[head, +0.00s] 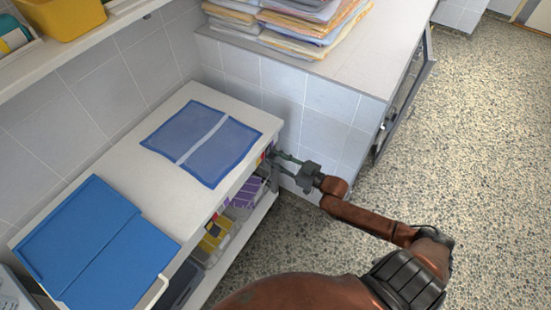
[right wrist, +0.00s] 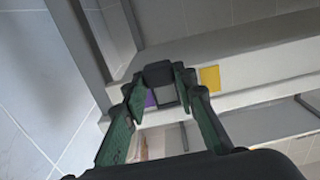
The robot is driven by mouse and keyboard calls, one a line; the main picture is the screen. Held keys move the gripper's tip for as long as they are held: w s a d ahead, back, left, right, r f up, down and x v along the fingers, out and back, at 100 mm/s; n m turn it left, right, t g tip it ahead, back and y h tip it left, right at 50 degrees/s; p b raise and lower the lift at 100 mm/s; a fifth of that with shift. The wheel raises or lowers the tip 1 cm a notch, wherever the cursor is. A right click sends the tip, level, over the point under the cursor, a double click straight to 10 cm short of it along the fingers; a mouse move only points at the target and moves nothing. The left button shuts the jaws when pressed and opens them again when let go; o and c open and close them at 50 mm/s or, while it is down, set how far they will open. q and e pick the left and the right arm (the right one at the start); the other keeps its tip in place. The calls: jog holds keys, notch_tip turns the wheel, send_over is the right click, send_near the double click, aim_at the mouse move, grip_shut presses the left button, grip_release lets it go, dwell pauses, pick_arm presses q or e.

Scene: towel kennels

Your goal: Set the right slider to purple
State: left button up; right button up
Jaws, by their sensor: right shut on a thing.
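The right slider's dark knob (right wrist: 158,72) shows in the right wrist view at the front edge of the bench. A purple patch (right wrist: 150,98) lies right beside and partly behind it, and a yellow patch (right wrist: 210,78) is to its right. My right gripper (right wrist: 160,82) is shut on the knob, with its green-sided fingers on both sides. In the head view my right gripper (head: 280,157) is at the bench's front edge, near its far right end, partly hiding the colour patches there. My left gripper is not in view.
A lower shelf holds bins and purple and yellow packs. A tiled counter (head: 300,62) with stacked towels stands beyond. The speckled floor (head: 470,150) at right is clear.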

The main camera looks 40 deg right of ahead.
grip_shut()
jog(key=shift+d, duration=0.1)
jog(key=d, duration=0.1)
jog(key=w+d, duration=0.1)
jog(key=d, duration=0.1)
jog(key=shift+w+d+b, duration=0.1)
jog(key=shift+w+b, duration=0.1)
jog(key=shift+b, duration=0.2)
jog(key=shift+o, duration=2)
grip_release()
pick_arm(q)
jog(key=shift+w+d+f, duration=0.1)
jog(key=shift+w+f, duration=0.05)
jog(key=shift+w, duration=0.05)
pick_arm(e)
jog(key=o, duration=0.4)
jog(key=shift+c, duration=0.2)
